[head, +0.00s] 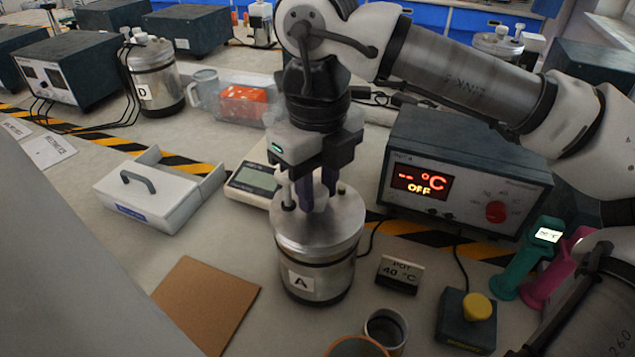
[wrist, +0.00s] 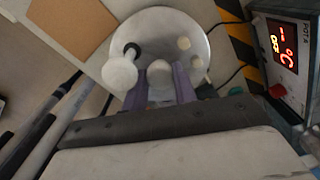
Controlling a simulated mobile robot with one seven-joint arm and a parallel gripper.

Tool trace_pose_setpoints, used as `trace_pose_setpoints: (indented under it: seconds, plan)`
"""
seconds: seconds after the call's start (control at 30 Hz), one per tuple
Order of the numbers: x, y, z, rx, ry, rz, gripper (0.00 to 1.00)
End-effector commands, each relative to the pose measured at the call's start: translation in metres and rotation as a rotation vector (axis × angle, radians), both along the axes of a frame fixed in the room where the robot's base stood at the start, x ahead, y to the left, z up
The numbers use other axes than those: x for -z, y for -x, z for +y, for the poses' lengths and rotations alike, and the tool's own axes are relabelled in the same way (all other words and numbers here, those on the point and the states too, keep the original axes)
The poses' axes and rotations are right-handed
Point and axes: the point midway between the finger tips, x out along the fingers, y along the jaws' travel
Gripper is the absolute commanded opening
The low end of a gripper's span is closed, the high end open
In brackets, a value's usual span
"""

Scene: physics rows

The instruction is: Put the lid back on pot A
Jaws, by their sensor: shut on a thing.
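Pot A (head: 314,277) is a steel cylinder with a label "A", standing upright on the bench in the middle of the head view. Its round metal lid (head: 335,222) sits at the top of the pot; whether it is fully seated I cannot tell. My gripper (head: 317,200) is directly above the lid, pointing down, with its purple fingers shut on the lid's central knob. In the wrist view the lid (wrist: 150,28) shows as a pale disc with several small fittings, and the fingers (wrist: 160,82) close around the knob. The knob is mostly hidden in the head view.
A control box (head: 465,170) reading "OFF" stands close right of the pot. A scale (head: 253,182) and white box (head: 150,195) are to the left. A brown board (head: 205,305) lies front left, a small cup (head: 386,328) in front. Pot D (head: 155,80) stands at the back left.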

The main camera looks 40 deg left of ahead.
Motion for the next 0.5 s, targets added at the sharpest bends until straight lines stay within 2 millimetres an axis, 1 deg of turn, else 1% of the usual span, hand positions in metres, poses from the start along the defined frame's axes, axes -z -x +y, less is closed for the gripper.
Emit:
trace_pose_setpoints:
  seconds: [0.23,0.27,0.43,0.5]
  plan:
    - [-0.0006,0.0,0.0001,0.0,-0.001,0.0,0.0]
    - [-0.0006,0.0,0.0001,0.0,-0.001,0.0,0.29]
    - [-0.0005,0.0,0.0001,0.0,-0.001,0.0,0.51]
    - [-0.0005,0.0,0.0001,0.0,-0.001,0.0,0.53]
